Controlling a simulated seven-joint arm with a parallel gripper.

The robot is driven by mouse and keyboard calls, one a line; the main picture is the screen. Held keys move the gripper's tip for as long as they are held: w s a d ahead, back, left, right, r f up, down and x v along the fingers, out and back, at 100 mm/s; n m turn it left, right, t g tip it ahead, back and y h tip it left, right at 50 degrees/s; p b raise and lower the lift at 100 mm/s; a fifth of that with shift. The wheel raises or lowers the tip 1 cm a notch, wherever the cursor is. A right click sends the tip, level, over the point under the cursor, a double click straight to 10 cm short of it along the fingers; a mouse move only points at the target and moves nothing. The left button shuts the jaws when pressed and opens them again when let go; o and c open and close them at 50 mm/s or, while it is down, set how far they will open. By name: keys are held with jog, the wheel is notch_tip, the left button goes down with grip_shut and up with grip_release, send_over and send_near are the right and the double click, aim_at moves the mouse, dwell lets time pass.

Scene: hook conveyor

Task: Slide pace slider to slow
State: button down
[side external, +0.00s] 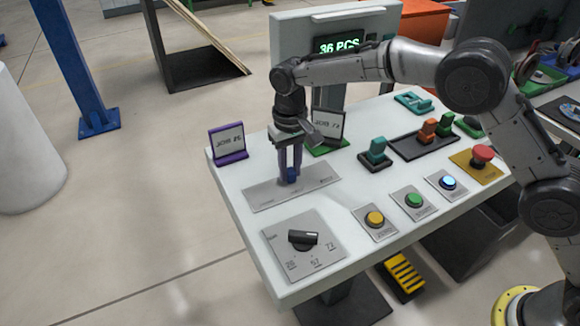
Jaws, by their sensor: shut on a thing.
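The pace slider is a blue knob (292,176) on a long grey plate (262,194) near the left side of the white console table. My gripper (290,172) points straight down over the plate, and its fingers are shut on the knob. The knob sits around the middle of the plate's length. Small lettering shows at both ends of the plate, too small to read. The slot under the knob is partly hidden by the fingers.
Behind my gripper stand a purple-based "JOB 85" sign (228,144) and a green-based job sign (328,130). In front is a dial plate with a black knob (303,238). Yellow (375,219), green (414,200) and blue-white (447,183) buttons lie to the right.

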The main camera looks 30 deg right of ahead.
aim_at(258, 192)
dwell(0.6)
jog(key=a, duration=0.8)
jog(key=shift+a, duration=0.1)
jog(key=c, duration=0.7)
grip_release()
jog(key=shift+r, duration=6.9)
